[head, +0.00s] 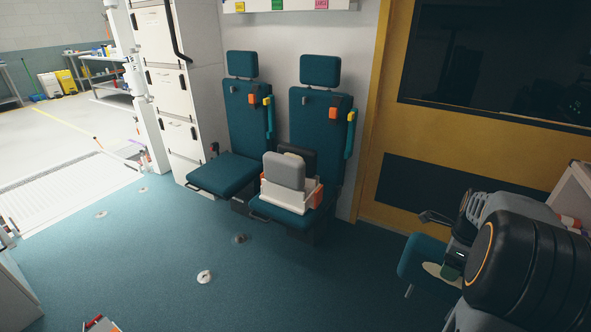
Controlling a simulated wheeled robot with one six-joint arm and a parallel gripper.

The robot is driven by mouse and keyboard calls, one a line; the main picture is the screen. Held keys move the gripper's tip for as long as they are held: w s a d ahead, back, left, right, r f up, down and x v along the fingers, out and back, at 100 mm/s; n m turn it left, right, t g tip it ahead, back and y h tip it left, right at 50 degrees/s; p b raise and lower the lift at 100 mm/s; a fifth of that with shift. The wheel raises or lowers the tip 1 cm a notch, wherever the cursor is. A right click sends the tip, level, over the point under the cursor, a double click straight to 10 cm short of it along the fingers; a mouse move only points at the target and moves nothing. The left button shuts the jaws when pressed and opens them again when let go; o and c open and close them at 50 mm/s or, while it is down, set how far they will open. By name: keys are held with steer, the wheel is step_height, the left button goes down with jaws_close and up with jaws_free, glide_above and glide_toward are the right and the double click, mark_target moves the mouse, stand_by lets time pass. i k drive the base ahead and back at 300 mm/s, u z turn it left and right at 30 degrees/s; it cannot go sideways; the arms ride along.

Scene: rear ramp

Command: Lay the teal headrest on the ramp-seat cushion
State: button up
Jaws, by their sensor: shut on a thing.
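A teal headrest (418,262) shows at the lower right, partly hidden behind my arm, with a thin rod below it. My gripper (445,262) is there, mostly hidden by my arm's dark joint, and is shut on the headrest. The left wall seat, nearer the ramp, has a bare teal cushion (222,176). The headrest is well to the right of this cushion and apart from it. Both wall seats have their own teal headrests above.
The right wall seat (318,120) carries a white box (290,196) with grey pads. White cabinets (170,90) stand left of the seats. A pale ramp (60,195) lies at the left. A yellow door (385,110) is at the right. The teal floor between is mostly clear.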

mark_target(220, 168)
steer(key=u, duration=1.25)
steer(key=i, duration=3.9)
steer(key=z, duration=0.9)
